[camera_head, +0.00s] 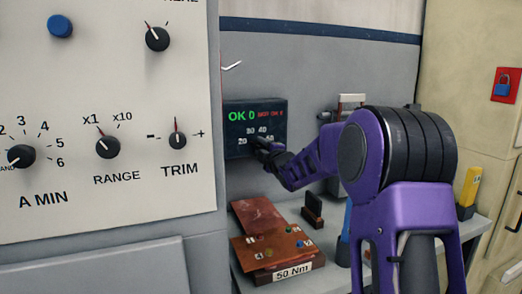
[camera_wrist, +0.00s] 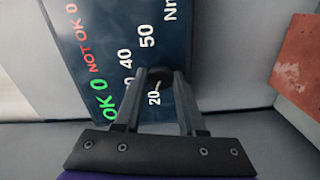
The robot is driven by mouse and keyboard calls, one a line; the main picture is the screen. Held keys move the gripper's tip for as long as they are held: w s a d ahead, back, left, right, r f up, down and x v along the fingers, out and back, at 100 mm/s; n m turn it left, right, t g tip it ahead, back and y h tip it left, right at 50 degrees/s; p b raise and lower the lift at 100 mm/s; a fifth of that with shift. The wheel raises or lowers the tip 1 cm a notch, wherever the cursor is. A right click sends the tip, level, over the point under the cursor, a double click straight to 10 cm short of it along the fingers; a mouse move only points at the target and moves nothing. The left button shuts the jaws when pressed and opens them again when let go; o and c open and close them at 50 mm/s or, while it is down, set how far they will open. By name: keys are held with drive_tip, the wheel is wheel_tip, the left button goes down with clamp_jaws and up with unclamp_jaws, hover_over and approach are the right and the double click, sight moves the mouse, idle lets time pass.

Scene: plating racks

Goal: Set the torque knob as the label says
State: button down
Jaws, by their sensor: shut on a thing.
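The torque box (camera_head: 238,113) is dark, with a green "OK 0", a red "NOT OK 0" and a number dial; its panel (camera_wrist: 140,18) fills the wrist view's upper middle. The label (camera_head: 293,272) on the block below reads "50 Nm". My gripper (camera_head: 262,146) is at the dial, and its fingers (camera_wrist: 160,74) are shut on the torque knob (camera_wrist: 159,84). The knob is mostly hidden by the fingers. A pale mark shows between them, but I cannot tell which number it points at. The numbers 20, 40 and 50 are legible around it.
A large panel (camera_head: 110,80) with other knobs, including RANGE (camera_head: 108,146) and TRIM (camera_head: 173,140), stands at left. Copper-coloured plates (camera_head: 262,222) lie on the bench below the box. A blue-handled tool (camera_head: 346,225) stands close beside my arm.

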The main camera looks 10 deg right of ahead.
drive_tip(key=m, duration=0.4)
drive_tip(key=shift+b, duration=0.4)
drive_tip(key=m, duration=0.8)
drive_tip(key=shift+m+p, duration=0.3)
drive_tip(key=shift+p, duration=0.1)
drive_tip(key=m+p, duration=0.1)
drive_tip(key=m, duration=0.3)
drive_tip(key=shift+m, duration=0.3)
drive_tip(key=m+p, duration=0.1)
drive_tip(key=m, duration=0.4)
drive_tip(key=m+p, duration=0.1)
drive_tip(key=m, duration=0.4)
drive_tip(key=shift+m, duration=0.3)
